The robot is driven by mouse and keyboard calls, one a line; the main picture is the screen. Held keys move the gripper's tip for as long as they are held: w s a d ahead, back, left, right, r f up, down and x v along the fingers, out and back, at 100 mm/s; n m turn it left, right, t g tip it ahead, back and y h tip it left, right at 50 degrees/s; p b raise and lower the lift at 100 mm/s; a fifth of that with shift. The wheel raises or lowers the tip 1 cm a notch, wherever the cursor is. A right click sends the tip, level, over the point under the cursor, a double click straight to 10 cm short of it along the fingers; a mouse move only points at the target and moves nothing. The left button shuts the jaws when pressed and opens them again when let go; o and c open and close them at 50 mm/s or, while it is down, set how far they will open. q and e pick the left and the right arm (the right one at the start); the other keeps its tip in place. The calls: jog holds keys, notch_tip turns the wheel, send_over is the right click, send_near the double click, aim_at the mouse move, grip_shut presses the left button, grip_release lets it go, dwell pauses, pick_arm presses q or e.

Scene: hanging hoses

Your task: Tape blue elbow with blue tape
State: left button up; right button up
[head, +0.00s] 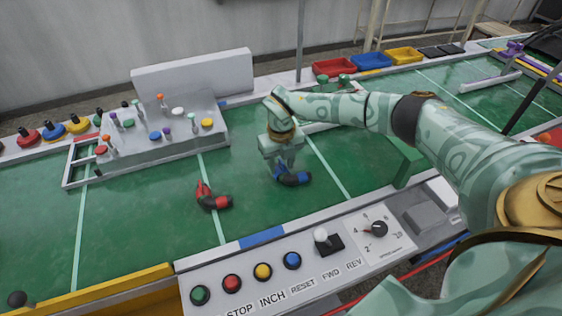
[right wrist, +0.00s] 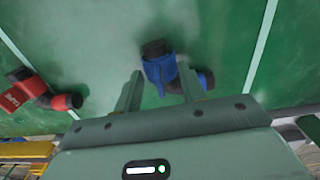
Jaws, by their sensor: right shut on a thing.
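The blue elbow (head: 293,179), a bent pipe piece with black ends, is on the green belt near the middle. It also shows in the right wrist view (right wrist: 160,70). My right gripper (head: 283,168) points down at it, and its fingers (right wrist: 160,92) are shut on the blue part. Blue round pieces that may be tape are a disc with a black top (head: 53,132) at the far left and a small disc (head: 155,135) on the grey fixture; I cannot tell which is the blue tape. My left gripper is out of view.
A red elbow (head: 214,199) lies left of the gripper. The grey fixture (head: 205,139) with pegs and coloured discs stands at the back left. A button panel (head: 250,285) runs along the front. Red (head: 334,67), blue (head: 371,61) and yellow (head: 404,55) trays sit behind.

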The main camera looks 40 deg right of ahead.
jog(key=shift+f, duration=0.15)
jog(key=o, duration=1.1)
jog(key=shift+c, duration=0.2)
pick_arm(q)
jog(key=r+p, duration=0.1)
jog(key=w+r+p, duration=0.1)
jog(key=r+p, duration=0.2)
jog(key=p, duration=0.1)
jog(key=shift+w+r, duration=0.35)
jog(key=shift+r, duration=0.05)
pick_arm(e)
notch_tip(320, 180, up, 16)
jog(key=shift+r, duration=0.2)
